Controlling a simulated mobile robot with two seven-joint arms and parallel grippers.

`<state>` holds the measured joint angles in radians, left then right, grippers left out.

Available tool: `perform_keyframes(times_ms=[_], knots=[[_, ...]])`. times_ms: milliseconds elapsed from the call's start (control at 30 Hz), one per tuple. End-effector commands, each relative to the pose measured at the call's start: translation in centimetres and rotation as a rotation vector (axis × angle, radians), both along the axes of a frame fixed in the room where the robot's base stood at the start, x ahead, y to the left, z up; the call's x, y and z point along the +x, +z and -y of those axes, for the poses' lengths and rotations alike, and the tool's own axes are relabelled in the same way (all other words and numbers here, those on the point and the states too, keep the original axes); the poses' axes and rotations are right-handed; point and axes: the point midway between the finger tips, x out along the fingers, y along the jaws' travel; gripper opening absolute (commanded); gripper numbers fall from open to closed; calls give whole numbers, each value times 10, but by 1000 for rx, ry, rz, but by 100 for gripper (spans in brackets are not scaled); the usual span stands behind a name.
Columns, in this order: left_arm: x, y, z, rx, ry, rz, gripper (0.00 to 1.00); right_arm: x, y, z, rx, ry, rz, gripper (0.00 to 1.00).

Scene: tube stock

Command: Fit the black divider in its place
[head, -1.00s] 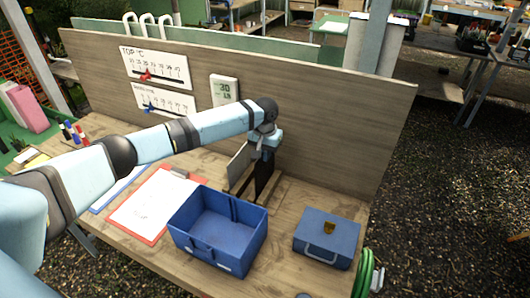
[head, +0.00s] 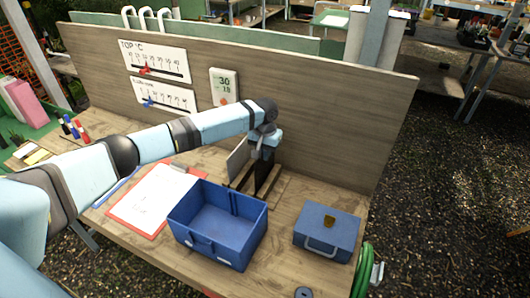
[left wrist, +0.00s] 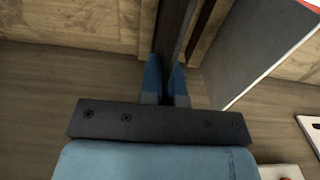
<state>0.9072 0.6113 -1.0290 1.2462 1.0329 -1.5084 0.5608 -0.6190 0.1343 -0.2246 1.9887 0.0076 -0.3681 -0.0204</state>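My left gripper (head: 262,150) reaches down behind the blue open bin, near the wooden back panel. In the left wrist view its two blue fingertips (left wrist: 166,82) stand close on either side of the black divider (left wrist: 174,32), shut on it. In the head view the black divider (head: 265,178) hangs upright below the gripper, at a low wooden rack (head: 243,186). I cannot tell whether its lower edge is clear of the rack. The blue bin (head: 196,243) is open and empty, with a dark vertical strip on its inner far wall. My right gripper is not in view.
A grey panel (head: 238,158) stands upright in the rack, just left of the divider. A closed blue box (head: 327,233) is right of the bin. A red clipboard (head: 130,221) lies to the left. The back panel (head: 330,125) rises close behind the gripper.

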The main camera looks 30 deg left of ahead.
Motion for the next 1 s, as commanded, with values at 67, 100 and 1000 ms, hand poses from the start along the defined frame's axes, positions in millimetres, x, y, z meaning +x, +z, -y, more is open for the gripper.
perform_keyframes(times_ms=[67,100,1000], knots=[[0,-4,0,0,0,-1,0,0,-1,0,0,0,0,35],[0,-6,0,0,1,-1,0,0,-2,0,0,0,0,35],[0,-23,0,0,0,0,33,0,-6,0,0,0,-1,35]])
